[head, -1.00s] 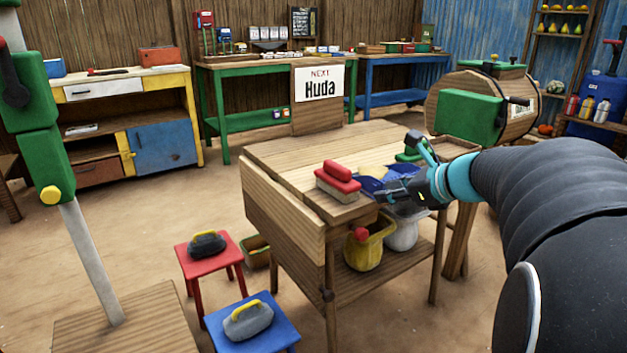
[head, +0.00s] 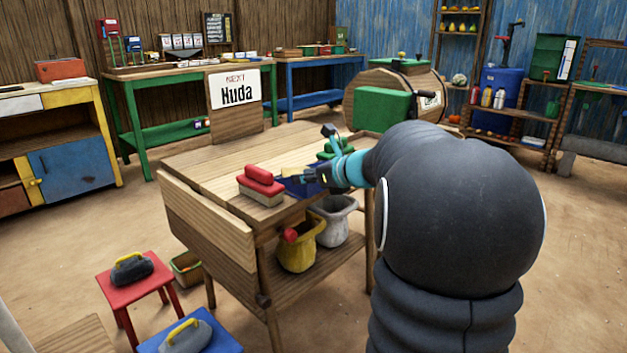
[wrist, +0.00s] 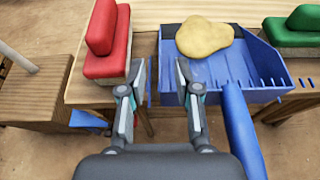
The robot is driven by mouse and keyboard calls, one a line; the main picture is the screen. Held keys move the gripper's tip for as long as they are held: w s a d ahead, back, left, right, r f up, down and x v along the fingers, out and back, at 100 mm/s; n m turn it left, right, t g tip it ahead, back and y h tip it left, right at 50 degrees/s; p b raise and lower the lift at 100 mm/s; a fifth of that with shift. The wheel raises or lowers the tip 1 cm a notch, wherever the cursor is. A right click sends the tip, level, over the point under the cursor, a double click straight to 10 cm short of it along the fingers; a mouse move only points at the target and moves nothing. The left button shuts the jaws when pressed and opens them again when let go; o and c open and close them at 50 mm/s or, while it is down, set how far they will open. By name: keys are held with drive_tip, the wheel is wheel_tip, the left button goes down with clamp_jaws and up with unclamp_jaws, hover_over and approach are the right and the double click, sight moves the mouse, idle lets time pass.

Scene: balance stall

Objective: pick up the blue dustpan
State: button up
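The blue dustpan (wrist: 207,68) lies on the wooden table at its near edge, with a yellowish lump (wrist: 204,37) in it. Its blue handle (wrist: 240,130) sticks out over the table edge, to the right of my gripper (wrist: 160,72) in the wrist view. My gripper is open, with nothing clearly held. Its right finger overlaps the pan's left part in the picture; I cannot tell whether they touch. In the head view my gripper (head: 305,178) is at the dustpan (head: 292,188) and hides part of it.
A red-topped brush (wrist: 105,45) stands close to the left of the pan, a green one (wrist: 300,22) to its right. Yellow (head: 297,256) and white (head: 334,228) containers sit on the shelf below. Red (head: 135,288) and blue stools (head: 205,335) stand at front left.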

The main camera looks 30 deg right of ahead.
drive_tip(key=x, duration=0.5)
drive_tip(key=shift+r, duration=0.1)
clamp_jaws()
